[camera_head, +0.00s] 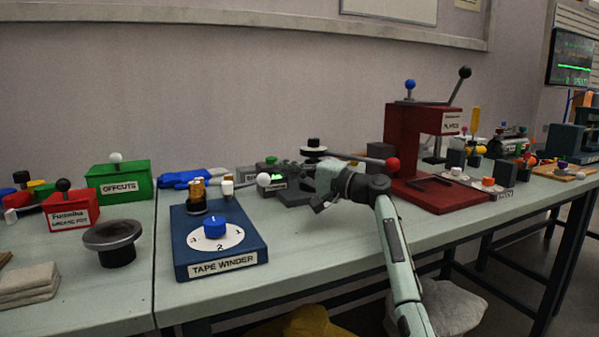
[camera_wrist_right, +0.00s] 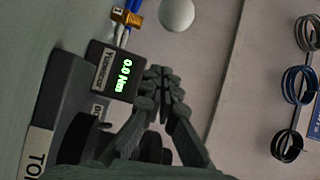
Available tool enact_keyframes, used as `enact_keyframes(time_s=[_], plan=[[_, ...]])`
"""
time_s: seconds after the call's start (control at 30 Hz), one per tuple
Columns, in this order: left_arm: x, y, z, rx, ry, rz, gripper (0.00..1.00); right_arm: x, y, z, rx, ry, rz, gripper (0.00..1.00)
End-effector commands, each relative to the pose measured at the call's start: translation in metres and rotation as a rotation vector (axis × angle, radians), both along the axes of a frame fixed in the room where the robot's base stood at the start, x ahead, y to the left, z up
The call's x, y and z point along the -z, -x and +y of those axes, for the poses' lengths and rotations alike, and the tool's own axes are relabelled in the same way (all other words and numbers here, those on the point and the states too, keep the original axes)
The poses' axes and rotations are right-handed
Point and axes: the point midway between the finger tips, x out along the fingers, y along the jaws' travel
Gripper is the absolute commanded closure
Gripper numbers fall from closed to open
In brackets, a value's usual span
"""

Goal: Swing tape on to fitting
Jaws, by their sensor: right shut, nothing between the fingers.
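The blue tape winder (camera_head: 183,255) stands on the bench, with a blue numbered knob (camera_head: 215,227) on its top face. A brass-coloured upright fitting (camera_head: 197,194) stands at its back left. A small white piece (camera_head: 227,186) is beside it, and a lever with a white ball (camera_head: 263,179) lies to the right. A white ball (camera_wrist_right: 176,14) also shows at the top of the right wrist view. My right gripper (camera_head: 290,172) is behind and right of the winder, pointing left. Its fingers (camera_wrist_right: 162,76) are together and empty, near a small display box. My left gripper is not in view.
The display box (camera_wrist_right: 112,75) reads 0.0 Nm. A red press (camera_head: 408,135) stands right of my arm. Green offcuts box (camera_head: 118,183), red box (camera_head: 72,210) and dark round dish (camera_head: 113,236) stand left. Bare bench lies in front of the winder.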

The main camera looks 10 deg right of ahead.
Motion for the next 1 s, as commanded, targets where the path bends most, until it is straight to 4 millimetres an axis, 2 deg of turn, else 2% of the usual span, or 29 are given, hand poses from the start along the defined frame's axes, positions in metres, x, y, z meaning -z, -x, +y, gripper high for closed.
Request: enact_keyframes(time_s=[0.03,0.13,0.3,0.47,1.0], plan=[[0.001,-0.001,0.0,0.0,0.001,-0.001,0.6,-0.001,-0.004,0.007,-0.002,-0.001,0.002,1.0],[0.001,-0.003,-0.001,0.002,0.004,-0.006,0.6,0.002,0.008,0.009,-0.001,0.001,0.001,1.0],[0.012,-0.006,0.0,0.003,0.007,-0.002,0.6,0.005,0.023,0.014,-0.001,0.0,0.0,1.0],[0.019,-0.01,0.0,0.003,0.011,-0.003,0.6,0.007,0.032,0.018,-0.001,0.001,0.001,1.0],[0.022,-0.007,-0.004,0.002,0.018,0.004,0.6,0.007,0.034,0.018,0.003,0.0,0.0,1.0]])
